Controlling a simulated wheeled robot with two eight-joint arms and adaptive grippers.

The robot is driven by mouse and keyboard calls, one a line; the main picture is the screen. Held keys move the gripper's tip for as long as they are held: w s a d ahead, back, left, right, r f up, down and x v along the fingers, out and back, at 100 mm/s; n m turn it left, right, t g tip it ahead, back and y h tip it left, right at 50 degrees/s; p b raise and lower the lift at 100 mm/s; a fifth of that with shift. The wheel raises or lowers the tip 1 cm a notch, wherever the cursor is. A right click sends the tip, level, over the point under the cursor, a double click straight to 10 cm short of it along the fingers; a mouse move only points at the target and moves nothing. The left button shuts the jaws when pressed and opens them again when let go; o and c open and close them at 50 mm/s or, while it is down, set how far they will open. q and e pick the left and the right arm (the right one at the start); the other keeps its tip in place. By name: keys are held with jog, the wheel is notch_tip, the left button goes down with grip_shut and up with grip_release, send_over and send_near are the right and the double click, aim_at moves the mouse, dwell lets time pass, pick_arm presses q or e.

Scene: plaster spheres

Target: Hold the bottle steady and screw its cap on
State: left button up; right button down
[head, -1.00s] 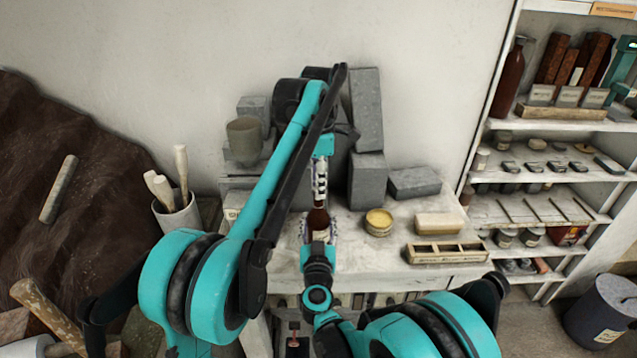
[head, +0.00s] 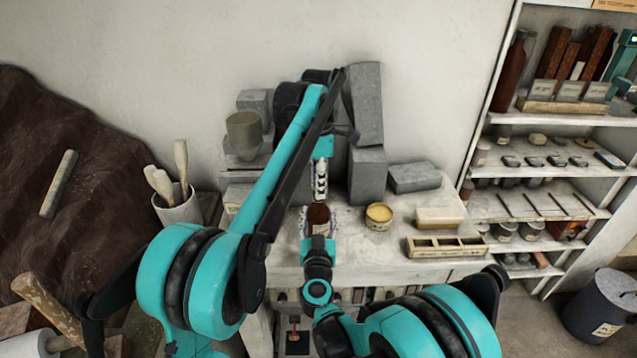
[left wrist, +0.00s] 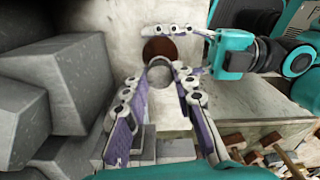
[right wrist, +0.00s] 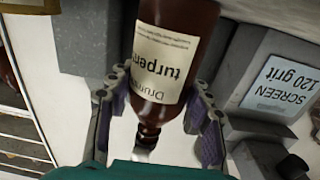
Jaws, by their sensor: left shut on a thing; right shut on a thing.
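The brown glass bottle (head: 318,214) with a pale label stands upright near the table's front edge. In the right wrist view the bottle (right wrist: 178,60) shows its turpentine label, with its neck toward the bottom of the picture. My right gripper (right wrist: 160,88) is shut around the bottle's body from the front. My left gripper (head: 320,190) points down just above the bottle. In the left wrist view it (left wrist: 158,82) is shut on a round pale grey cap (left wrist: 160,74), with the brown bottle (left wrist: 157,48) close beyond it. I cannot tell whether the cap touches the neck.
A yellow-topped tin (head: 378,215), a pale block (head: 440,217) and a compartment tray (head: 445,246) lie right of the bottle. Grey blocks (head: 367,175) stand behind. A tool pot (head: 178,208) is at left, shelves (head: 550,190) at right. The tabletop between bottle and tin is clear.

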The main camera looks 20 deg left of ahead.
pick_arm(q)
jog(key=shift+f, duration=0.4)
